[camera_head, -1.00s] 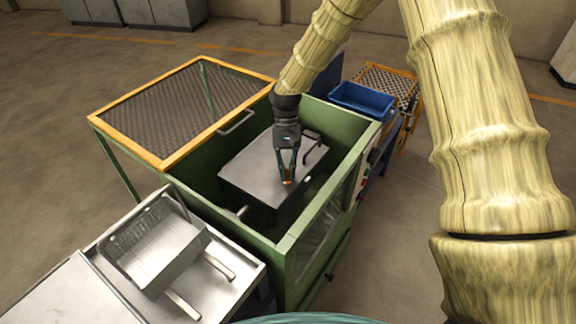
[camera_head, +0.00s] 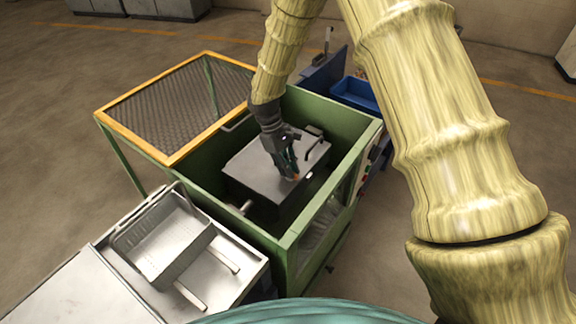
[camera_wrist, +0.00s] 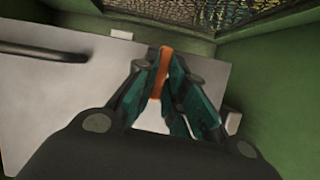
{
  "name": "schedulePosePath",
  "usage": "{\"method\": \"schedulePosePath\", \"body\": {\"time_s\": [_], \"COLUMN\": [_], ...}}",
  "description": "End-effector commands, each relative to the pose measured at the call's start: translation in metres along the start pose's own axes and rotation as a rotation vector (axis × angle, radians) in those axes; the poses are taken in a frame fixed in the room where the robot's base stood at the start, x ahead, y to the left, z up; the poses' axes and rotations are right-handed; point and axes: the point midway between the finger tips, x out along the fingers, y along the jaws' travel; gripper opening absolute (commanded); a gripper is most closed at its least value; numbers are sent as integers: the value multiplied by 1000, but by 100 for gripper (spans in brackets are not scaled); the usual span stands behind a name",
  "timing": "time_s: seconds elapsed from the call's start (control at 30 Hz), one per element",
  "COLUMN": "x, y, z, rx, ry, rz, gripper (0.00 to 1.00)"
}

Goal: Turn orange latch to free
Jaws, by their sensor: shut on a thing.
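The orange latch (camera_wrist: 161,72) shows in the wrist view between my fingertips, at the edge of a grey box lid. My gripper (camera_wrist: 160,85) is shut on it, with one teal finger on each side. In the head view my gripper (camera_head: 291,176) reaches down at a tilt to the front right part of the grey lid (camera_head: 255,170), and only a small bit of orange shows at its tips. The lid lies flat and has a dark bar handle (camera_head: 314,140). The latch's lower part is hidden by the fingers.
Green walls (camera_head: 335,115) of the enclosure surround the grey box. A mesh lid with an orange frame (camera_head: 150,150) stands open at the left. A metal basket (camera_head: 165,240) sits on a steel table at the front left. A blue bin (camera_head: 355,93) is behind right.

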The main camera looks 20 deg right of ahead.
Motion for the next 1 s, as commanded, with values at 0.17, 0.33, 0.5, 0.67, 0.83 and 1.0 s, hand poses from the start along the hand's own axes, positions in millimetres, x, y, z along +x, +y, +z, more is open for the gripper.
{"method": "schedulePosePath", "body": {"time_s": [0.17,0.33,0.5,0.67,0.83,1.0], "x": [0,0,0,0,0,0], "y": [0,0,0,0,0,0], "z": [2,2,1,1,1,1], "rx": [-55,-81,-87,-87,-86,-86], "ry": [-4,-3,-3,-3,-3,-2], "rz": [24,34,37,37,37,36], "gripper": [0,0,0,0,25,34]}}
